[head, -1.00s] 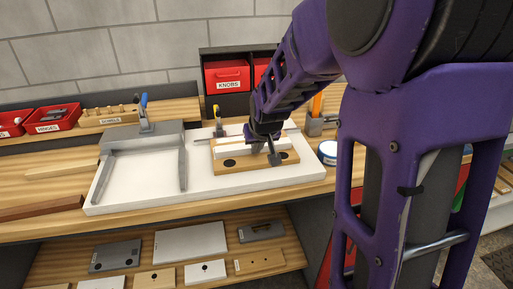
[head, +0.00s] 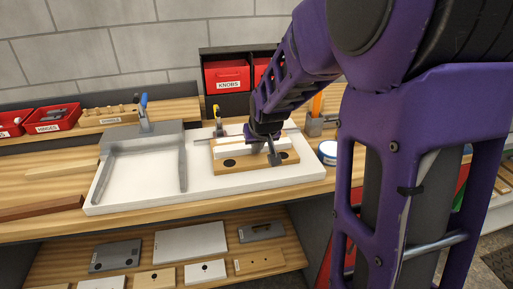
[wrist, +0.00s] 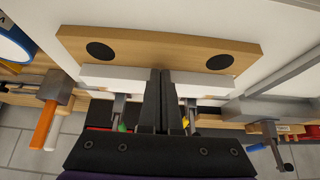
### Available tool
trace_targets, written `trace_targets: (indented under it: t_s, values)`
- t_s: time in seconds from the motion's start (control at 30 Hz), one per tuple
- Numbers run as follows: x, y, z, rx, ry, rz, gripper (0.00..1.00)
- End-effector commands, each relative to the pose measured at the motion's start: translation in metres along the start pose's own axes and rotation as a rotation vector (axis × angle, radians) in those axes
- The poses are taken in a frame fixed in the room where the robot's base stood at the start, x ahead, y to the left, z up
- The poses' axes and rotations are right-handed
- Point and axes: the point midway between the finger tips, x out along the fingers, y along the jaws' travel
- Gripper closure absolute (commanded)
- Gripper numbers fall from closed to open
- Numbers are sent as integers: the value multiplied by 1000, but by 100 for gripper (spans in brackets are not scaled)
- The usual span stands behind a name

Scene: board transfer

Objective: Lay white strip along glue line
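The white strip (head: 232,151) lies lengthwise along the back part of a wooden board (head: 226,170) with two black round spots. In the wrist view the strip (wrist: 108,77) shows on both sides of my fingers, along one long edge of the board (wrist: 160,47). My gripper (wrist: 160,74) is over the strip's middle, its two dark fingers side by side with almost no gap. I see nothing between them; whether the tips touch the strip is unclear. In the head view my gripper (head: 266,146) hides the strip's right part. I cannot make out a glue line.
The board rests on a white slab (head: 205,190) with a grey frame (head: 183,165) at left. A yellow-topped clamp (head: 218,122) stands behind the board. A round blue-and-white tub (head: 327,152) and a tool holder (head: 316,125) stand at right. Red bins (head: 52,117) are at back left.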

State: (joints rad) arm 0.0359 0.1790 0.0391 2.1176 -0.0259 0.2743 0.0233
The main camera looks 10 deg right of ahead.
Motion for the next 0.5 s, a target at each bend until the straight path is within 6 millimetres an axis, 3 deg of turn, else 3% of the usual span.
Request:
trace_targets:
  t_s: [0.5]
  values:
    - [2, 0, -4, 0, 0, 0, 100]
